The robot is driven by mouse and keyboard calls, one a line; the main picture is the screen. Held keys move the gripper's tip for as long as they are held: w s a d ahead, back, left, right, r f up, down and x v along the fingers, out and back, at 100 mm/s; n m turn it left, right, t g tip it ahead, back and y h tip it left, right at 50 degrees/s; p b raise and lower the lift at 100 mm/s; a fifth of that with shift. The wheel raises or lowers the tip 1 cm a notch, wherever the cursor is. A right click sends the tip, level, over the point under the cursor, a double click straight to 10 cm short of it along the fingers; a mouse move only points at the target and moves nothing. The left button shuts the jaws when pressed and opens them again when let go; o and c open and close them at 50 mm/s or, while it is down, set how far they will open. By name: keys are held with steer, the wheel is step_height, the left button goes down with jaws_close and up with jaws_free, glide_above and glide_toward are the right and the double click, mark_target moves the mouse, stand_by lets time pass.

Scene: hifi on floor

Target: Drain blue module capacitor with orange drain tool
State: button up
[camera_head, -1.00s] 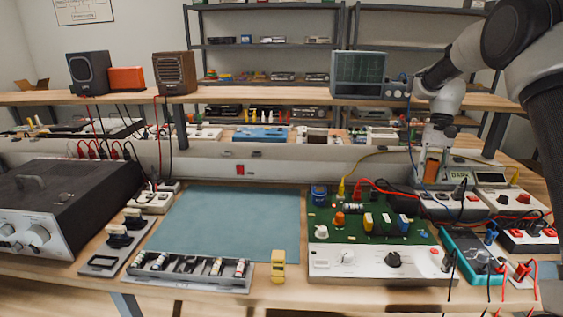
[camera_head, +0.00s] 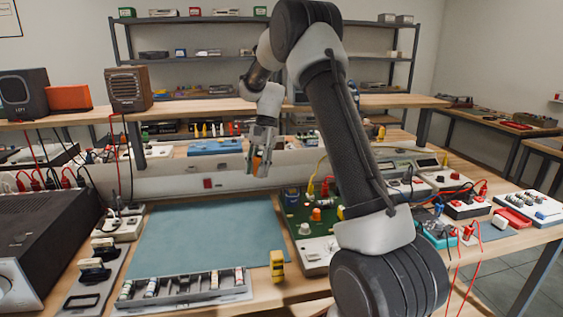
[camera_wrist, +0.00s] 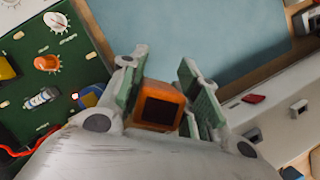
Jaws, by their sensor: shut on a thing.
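My gripper (camera_head: 262,155) is shut on the orange drain tool (camera_head: 257,163) and holds it in the air above the back of the bench, behind the teal mat. In the wrist view the tool's square dark-centred end (camera_wrist: 159,106) sits between the two green-padded fingers. The green board (camera_head: 297,213) stands to the right of the mat, partly hidden by my arm. A blue part (camera_head: 292,194) is at its back left corner, and a blue and yellow part also shows in the wrist view (camera_wrist: 90,96). The board's other blue modules are hidden in the head view.
The teal mat (camera_head: 205,240) is clear. A black power unit (camera_head: 45,235) stands at left. Red and black leads hang at right.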

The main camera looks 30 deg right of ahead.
steer(key=s+d+r+m+t+h, duration=0.1)
steer(key=d+m+t, duration=0.3)
steer(key=m, duration=0.7)
steer(key=s+d+m+t+h, duration=0.25)
steer(key=d+m, duration=0.45)
steer(key=m, duration=0.4)
steer(key=shift+y, duration=0.35)
steer(key=shift+w+a+f, duration=0.1)
steer(key=shift+w+f, duration=0.05)
steer(key=shift+f, duration=1.45)
steer(key=shift+w+a+f, duration=0.1)
steer(key=shift+w+f, duration=0.05)
steer(key=shift+f, duration=1.4)
stand_by(2.3)
